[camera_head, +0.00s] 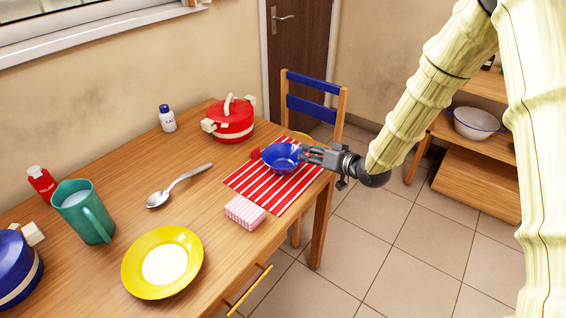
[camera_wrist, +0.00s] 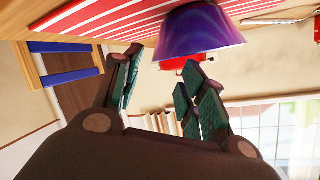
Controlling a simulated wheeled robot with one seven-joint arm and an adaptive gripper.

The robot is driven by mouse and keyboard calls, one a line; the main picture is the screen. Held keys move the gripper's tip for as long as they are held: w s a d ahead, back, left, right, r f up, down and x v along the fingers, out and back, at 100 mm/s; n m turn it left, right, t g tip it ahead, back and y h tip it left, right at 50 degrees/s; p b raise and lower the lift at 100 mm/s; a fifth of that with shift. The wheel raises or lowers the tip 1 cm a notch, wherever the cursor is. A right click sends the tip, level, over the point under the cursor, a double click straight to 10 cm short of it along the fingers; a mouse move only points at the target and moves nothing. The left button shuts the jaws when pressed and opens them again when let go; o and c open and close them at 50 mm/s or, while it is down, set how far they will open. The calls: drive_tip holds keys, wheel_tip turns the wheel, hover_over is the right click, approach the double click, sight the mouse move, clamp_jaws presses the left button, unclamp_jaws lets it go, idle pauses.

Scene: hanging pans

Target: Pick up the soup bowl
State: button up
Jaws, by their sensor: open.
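The blue soup bowl (camera_head: 283,158) stands upright on the red-and-white striped mat (camera_head: 262,183) at the table's right end. My gripper (camera_head: 304,153) is at the bowl's right side, level with its rim. In the wrist view the bowl (camera_wrist: 200,32) appears upside down just beyond the fingertips. My gripper (camera_wrist: 160,75) is open there, with nothing visible between its fingers. I cannot tell whether a fingertip touches the bowl.
A red pot (camera_head: 232,122) stands behind the bowl. A pink checked box (camera_head: 244,212), a spoon (camera_head: 178,186), a yellow plate (camera_head: 140,271) and a green pitcher (camera_head: 84,212) are on the wooden table. A blue-backed chair (camera_head: 312,108) stands behind the table's end.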

sight(291, 149)
drive_tip(key=shift+p+x, duration=0.55)
drive_tip(key=shift+x, duration=4)
clamp_jaws()
